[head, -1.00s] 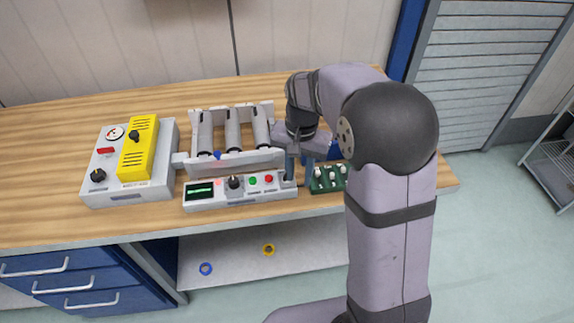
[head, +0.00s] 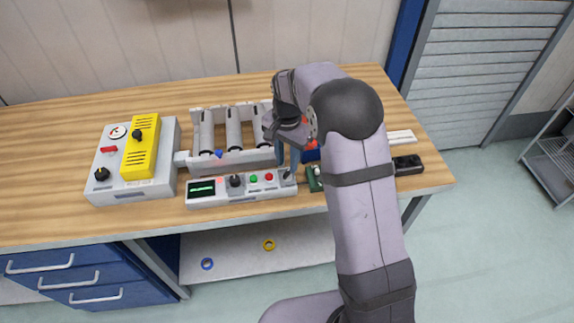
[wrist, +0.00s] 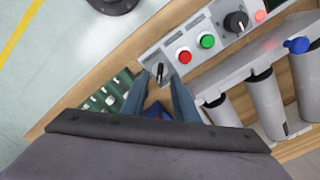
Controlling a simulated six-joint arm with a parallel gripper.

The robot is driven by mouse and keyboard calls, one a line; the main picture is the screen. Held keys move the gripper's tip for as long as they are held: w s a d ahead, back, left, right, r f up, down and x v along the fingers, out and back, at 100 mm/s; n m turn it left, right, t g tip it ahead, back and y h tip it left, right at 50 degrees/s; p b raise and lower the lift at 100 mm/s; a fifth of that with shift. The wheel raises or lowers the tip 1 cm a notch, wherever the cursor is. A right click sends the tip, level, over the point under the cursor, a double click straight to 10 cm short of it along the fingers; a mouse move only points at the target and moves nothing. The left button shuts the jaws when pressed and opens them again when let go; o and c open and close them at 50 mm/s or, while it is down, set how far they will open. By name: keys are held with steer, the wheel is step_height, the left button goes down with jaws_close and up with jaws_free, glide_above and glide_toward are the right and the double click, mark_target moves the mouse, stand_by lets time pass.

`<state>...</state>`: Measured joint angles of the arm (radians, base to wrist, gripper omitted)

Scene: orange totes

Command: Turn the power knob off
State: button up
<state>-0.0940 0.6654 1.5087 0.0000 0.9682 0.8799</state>
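A white control panel (head: 225,198) lies along the front of the bench. It carries a lit green display (head: 202,189), a black knob (head: 236,180), a green button (head: 253,179) and a red button (head: 268,176). A small grey knob (wrist: 159,72) with a dark bar sits at the panel's right end. I cannot read which knob is labelled power. My gripper (wrist: 157,93) is open and empty, pointing down. Its two fingertips are apart, close to the grey knob, one to either side in the wrist view. I cannot tell if they touch it.
A roller rack (head: 235,160) stands right behind the panel. A grey box with a yellow cover (head: 139,165) and its own knobs is on the left. A green board (wrist: 107,95) lies beside the panel's right end. The bench's front edge is close.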

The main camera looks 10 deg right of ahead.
mark_target(287, 172)
steer(key=shift+f+p, duration=0.45)
steer(key=shift+f, duration=1.3)
steer(key=shift+c, duration=0.3)
jaws_close()
